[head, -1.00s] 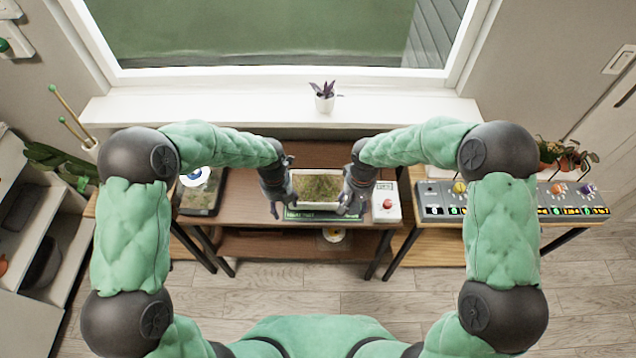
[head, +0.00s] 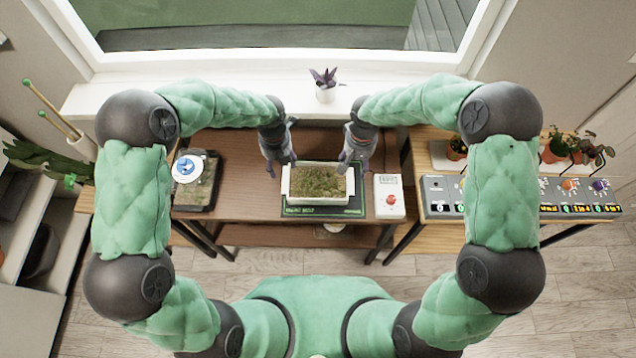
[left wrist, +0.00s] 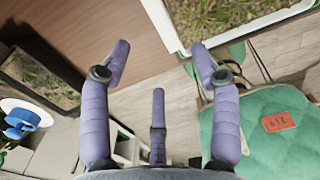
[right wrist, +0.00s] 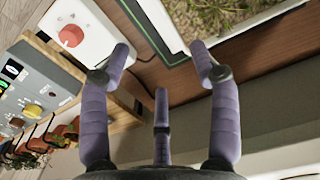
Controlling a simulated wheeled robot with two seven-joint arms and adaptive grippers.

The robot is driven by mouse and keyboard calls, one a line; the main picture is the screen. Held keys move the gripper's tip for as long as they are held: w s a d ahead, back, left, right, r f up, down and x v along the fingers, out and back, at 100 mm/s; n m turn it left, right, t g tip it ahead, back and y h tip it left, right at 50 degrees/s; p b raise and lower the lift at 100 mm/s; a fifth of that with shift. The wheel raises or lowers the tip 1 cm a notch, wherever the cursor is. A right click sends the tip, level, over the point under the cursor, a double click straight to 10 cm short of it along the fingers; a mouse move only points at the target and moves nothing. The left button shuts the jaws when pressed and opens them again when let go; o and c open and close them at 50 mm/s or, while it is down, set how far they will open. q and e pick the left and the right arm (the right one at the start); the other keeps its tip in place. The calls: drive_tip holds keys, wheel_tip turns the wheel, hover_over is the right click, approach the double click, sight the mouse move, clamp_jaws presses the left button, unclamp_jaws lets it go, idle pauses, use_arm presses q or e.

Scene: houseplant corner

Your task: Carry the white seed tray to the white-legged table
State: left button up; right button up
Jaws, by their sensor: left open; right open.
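The white seed tray (head: 318,199), filled with mossy green growth, rests on a dark green mat (head: 287,211) on the brown table (head: 240,200). This table has dark legs; I see no white-legged table. My left gripper (head: 277,167) is open and empty by the tray's back left corner. My right gripper (head: 354,160) is open and empty by its back right corner. The tray's rim shows at the top right of the left wrist view (left wrist: 182,52) and at the top of the right wrist view (right wrist: 178,42). No finger is closed on it.
A dark soil tray with a blue-and-white disc (head: 188,168) lies left. A grey knob panel (head: 432,188) and potted plants (head: 556,150) are further right. A purple plant (head: 324,85) stands on the sill.

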sight(283, 180)
use_arm(q)
wheel_tip(283, 180, down, 10)
drive_tip(key=shift+f, duration=0.15)
use_arm(e)
wheel_tip(283, 180, down, 10)
drive_tip(key=shift+f, duration=0.15)
use_arm(q)
clamp_jaws()
use_arm(e)
clamp_jaws()
